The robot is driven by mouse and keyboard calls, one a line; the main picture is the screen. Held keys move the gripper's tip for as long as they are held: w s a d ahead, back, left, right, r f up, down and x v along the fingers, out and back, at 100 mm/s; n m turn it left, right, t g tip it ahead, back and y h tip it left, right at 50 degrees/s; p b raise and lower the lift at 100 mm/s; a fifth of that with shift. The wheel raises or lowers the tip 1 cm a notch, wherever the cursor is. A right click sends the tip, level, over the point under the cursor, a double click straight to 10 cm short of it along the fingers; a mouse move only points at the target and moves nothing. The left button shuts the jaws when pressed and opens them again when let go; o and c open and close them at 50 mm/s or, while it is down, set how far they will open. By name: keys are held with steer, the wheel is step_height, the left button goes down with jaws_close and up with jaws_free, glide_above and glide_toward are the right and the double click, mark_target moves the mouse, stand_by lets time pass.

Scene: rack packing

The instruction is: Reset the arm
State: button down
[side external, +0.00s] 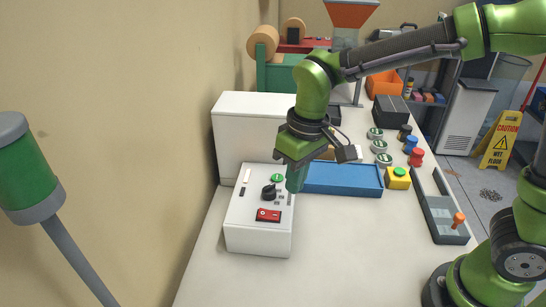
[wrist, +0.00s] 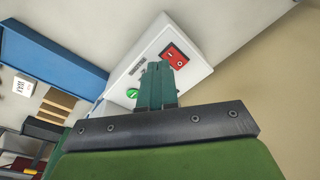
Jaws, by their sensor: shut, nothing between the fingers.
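My gripper (side external: 295,180) is green and points down beside the right edge of a white control box (side external: 258,238). Its fingers are shut together with nothing between them. The box's sloped top carries a green button (side external: 277,178), a black knob (side external: 269,192) and a red switch (side external: 268,215). In the wrist view the closed fingers (wrist: 158,70) overlap the box (wrist: 197,72), with the red switch (wrist: 174,56) just beyond them and the green button (wrist: 132,93) to their left. I cannot tell whether the fingertips touch the box.
A blue tray (side external: 343,191) lies right of the gripper, with a yellow box with a green button (side external: 398,178) beside it. A white block (side external: 240,110) stands behind the control box. A grey lever unit (side external: 440,215) is at the table's right edge. The front tabletop is clear.

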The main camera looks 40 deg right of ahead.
steer(key=s+d+r+m+t, duration=0.3)
steer(key=s+d, duration=0.2)
steer(key=d, duration=0.1)
steer(key=s+d+r+m+t, duration=0.2)
steer(key=s+d+r+t, duration=0.1)
steer(key=s+d, duration=0.2)
steer(key=shift+s+d+r+m+y, duration=0.2)
steer(key=shift+d+r+m+y, duration=0.2)
steer(key=shift+d, duration=0.65)
steer(key=c, duration=1.8)
jaws_free()
steer(key=shift+c, duration=0.2)
